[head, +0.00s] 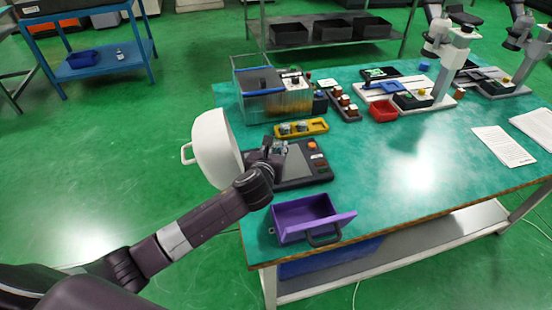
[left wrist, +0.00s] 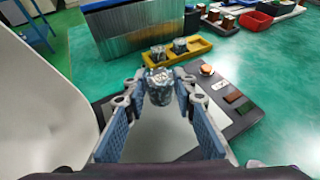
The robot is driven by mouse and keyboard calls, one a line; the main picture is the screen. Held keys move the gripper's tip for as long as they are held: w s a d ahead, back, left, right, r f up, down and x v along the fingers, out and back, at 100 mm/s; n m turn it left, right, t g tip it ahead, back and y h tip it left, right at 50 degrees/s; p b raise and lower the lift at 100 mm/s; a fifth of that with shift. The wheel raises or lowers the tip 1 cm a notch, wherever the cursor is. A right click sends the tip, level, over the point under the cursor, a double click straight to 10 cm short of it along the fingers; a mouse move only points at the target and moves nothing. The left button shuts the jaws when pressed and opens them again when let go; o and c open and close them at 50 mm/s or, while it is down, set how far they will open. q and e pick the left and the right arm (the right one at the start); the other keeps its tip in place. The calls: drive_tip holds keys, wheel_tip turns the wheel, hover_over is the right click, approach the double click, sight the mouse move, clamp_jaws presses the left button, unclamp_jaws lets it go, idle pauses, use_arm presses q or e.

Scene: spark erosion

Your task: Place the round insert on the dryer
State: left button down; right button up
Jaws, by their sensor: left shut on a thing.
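My left gripper (head: 278,147) is shut on a round insert, a short silvery metal cylinder. In the left wrist view the insert (left wrist: 159,92) stands about upright between the two fingertips (left wrist: 158,84). It is in front of and over a dark flat device with a grey top plate (head: 304,165) and an orange button, which seems to be the dryer; the device also shows in the left wrist view (left wrist: 246,100). I cannot tell whether the insert touches the plate. A large white rounded cover with a handle (head: 213,150) stands at the device's left side. My right gripper is not in view.
A yellow tray (head: 318,129) with similar round metal pieces lies just behind the device. A clear-walled tank (head: 262,103) stands behind that. An open purple drawer box (head: 293,234) sits at the table's front edge.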

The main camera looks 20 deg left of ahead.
use_arm(q)
drive_tip(key=shift+f, duration=2.25)
drive_tip(key=shift+f+b, duration=0.1)
drive_tip(key=shift+b, duration=0.2)
drive_tip(key=c, duration=1.6)
unclamp_jaws()
drive_tip(key=shift+f, duration=0.1)
drive_tip(key=shift+s+r, duration=0.15)
drive_tip(key=shift+r, duration=0.05)
drive_tip(key=v, duration=1.1)
drive_tip(key=shift+s, duration=0.35)
drive_tip(key=shift+d+r, duration=0.1)
drive_tip(key=shift+r, duration=0.05)
